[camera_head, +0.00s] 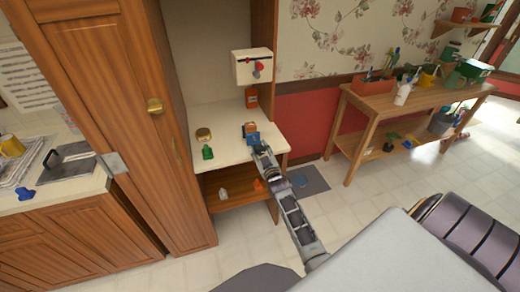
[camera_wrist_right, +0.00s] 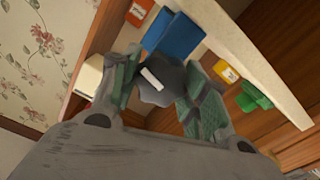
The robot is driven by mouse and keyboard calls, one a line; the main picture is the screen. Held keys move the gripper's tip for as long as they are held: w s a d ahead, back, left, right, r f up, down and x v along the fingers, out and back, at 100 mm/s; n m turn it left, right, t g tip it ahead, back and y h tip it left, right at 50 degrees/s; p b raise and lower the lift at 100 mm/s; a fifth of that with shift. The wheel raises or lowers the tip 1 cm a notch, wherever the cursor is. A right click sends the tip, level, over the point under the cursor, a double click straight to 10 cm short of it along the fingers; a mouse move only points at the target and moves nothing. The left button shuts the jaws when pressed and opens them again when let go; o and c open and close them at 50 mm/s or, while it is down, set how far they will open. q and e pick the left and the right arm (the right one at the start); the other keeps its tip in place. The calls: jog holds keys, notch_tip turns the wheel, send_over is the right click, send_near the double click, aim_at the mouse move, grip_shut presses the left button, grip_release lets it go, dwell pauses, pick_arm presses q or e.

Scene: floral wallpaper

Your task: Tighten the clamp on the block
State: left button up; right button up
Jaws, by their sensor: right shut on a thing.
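A blue clamp (camera_head: 253,138) stands near the front right edge of the pale shelf top, with the orange-brown block (camera_head: 250,127) at it. My right gripper (camera_head: 262,152) reaches the clamp from the front. In the right wrist view, the blue clamp body (camera_wrist_right: 174,35) is just beyond the fingers. My right gripper (camera_wrist_right: 160,90) is shut on the clamp's dark grey knob (camera_wrist_right: 158,84), which has a white mark, with one finger on each side. The block cannot be made out in the wrist view. My left gripper is not in view.
A white box with a red part (camera_head: 253,67) is above. A tall wooden cabinet (camera_head: 120,90) borders the left side.

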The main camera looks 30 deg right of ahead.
jog(key=shift+f+m+p, duration=0.1)
jog(key=shift+m+p, duration=0.3)
jog(key=shift+m, duration=1)
jog(key=o, duration=1)
jog(key=shift+o, duration=0.2)
jog(key=shift+s, duration=0.25)
jog(key=v, duration=1.1)
jog(key=shift+s, duration=0.3)
